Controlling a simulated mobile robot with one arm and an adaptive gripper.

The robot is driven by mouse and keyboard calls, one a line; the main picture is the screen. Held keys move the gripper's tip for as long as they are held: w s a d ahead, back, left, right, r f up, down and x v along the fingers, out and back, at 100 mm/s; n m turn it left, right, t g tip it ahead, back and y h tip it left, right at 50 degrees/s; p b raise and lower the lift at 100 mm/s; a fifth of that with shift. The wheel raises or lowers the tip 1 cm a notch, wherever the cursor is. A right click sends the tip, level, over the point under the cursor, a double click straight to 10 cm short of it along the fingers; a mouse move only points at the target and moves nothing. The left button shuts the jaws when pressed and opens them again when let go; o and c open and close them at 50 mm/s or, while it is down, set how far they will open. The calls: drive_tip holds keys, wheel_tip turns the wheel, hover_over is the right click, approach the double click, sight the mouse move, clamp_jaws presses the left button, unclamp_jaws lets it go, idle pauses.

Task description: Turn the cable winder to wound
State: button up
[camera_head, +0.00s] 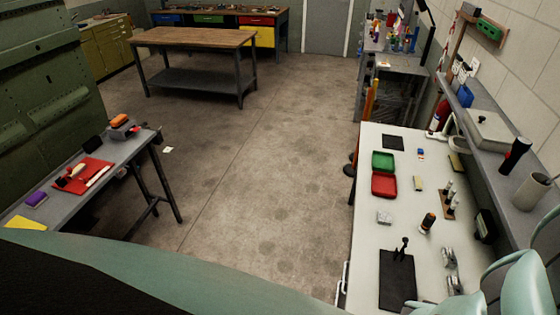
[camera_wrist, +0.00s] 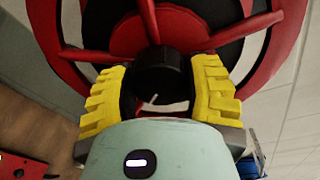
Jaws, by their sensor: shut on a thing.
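The cable winder (camera_wrist: 45,30) fills the top of the wrist view, with a red rim, red spokes and a dark drum behind them. A round black knob (camera_wrist: 158,72) stands at its middle, with a short pale mark low on its face. My gripper (camera_wrist: 162,80) has its yellow ribbed fingers on both sides of this knob and is shut on it. The finger pads' inner contact is partly hidden in shadow. The head view does not clearly show the winder or my gripper.
In the head view, a white bench (camera_head: 368,240) at the right holds a green tray (camera_head: 382,161), a red tray (camera_head: 384,185) and small tools. A grey table (camera_head: 128,150) stands at the left. A wooden workbench (camera_head: 195,38) is at the back. The floor between is clear.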

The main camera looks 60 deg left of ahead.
drive_tip(key=n+b, duration=0.3)
drive_tip(key=n, duration=0.1)
drive_tip(key=shift+f+h, duration=0.15)
drive_tip(key=shift+h, duration=0.15)
drive_tip(key=n+b, duration=0.5)
drive_tip(key=b, duration=0.1)
drive_tip(key=shift+h+b, duration=0.35)
drive_tip(key=shift+h, duration=0.05)
drive_tip(key=n+b, duration=0.4)
drive_tip(key=n, duration=0.1)
drive_tip(key=shift+f, duration=0.1)
drive_tip(key=n+t+b, duration=0.1)
drive_tip(key=n+b, duration=0.4)
drive_tip(key=b, duration=0.2)
drive_tip(key=shift+f+n, duration=0.15)
drive_tip(key=shift+n, duration=0.25)
drive_tip(key=n+b, duration=0.2)
drive_tip(key=n, duration=0.1)
drive_tip(key=shift+b, duration=0.4)
drive_tip(key=shift+n+t, duration=0.3)
drive_tip(key=shift+n, duration=0.7)
drive_tip(key=shift+d+n+t, duration=0.1)
drive_tip(key=shift+n+t, duration=0.2)
drive_tip(key=shift+n, duration=2.1)
drive_tip(key=shift+y, duration=0.3)
